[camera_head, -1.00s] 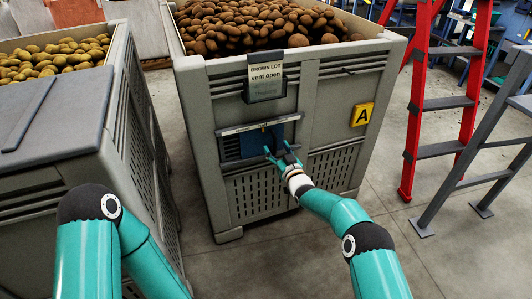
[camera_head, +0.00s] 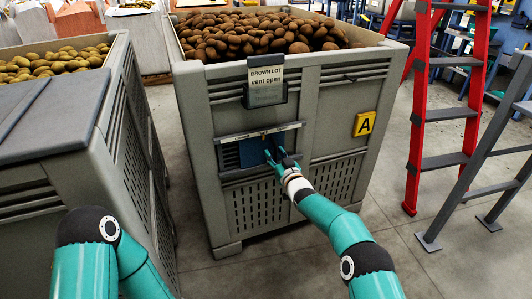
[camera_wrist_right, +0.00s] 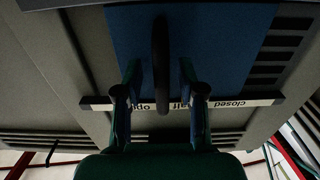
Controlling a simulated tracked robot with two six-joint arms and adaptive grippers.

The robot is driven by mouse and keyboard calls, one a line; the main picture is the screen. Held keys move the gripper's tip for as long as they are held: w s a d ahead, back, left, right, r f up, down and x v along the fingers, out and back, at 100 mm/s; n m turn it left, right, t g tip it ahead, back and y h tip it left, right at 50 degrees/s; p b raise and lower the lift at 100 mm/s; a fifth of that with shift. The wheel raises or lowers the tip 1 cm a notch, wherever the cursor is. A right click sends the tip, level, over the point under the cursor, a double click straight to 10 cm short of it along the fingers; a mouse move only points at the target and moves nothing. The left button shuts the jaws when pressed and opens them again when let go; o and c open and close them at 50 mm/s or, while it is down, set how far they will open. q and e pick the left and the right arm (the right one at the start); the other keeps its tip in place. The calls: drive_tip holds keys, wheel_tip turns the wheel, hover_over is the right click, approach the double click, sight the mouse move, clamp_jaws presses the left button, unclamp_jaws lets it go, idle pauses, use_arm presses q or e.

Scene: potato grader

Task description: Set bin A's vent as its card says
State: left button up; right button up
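Bin A (camera_head: 190,140) is a grey crate with a yellow A sign (camera_head: 364,124). Its card (camera_head: 266,82) reads "BROWN LOT vent open". Below sits the vent with a blue sliding plate (camera_head: 250,152) and a label strip (camera_head: 240,136). The plate also shows in the right wrist view (camera_wrist_right: 230,45), with a dark upright handle (camera_wrist_right: 160,50); the strip there reads partly "op", "alf" and "closed". My right gripper (camera_head: 276,153) is at the vent. In the wrist view its fingers (camera_wrist_right: 160,88) stand apart on either side of the handle, with visible gaps. My left gripper is out of view.
Brown potatoes (camera_head: 265,32) fill bin A. Another grey bin (camera_head: 45,170) with paler potatoes stands close on the left. A red ladder (camera_head: 416,130) and a grey metal frame (camera_head: 465,185) stand to the right. Floor is clear in front of bin A.

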clamp_jaws()
drive_tip(key=shift+d, duration=0.1)
drive_tip(key=shift+w+d+b, duration=0.4)
drive_tip(key=shift+w+d, duration=0.1)
drive_tip(key=shift+d, duration=0.55)
drive_tip(key=shift+w+d+b, duration=0.45)
drive_tip(key=shift+w+d, duration=0.1)
drive_tip(key=shift+d, duration=0.45)
drive_tip(key=shift+w+d+b, duration=0.4)
drive_tip(key=shift+w+d, duration=0.1)
drive_tip(key=shift+d, duration=0.55)
drive_tip(key=o, duration=0.8)
unclamp_jaws()
drive_tip(key=shift+s, duration=0.1)
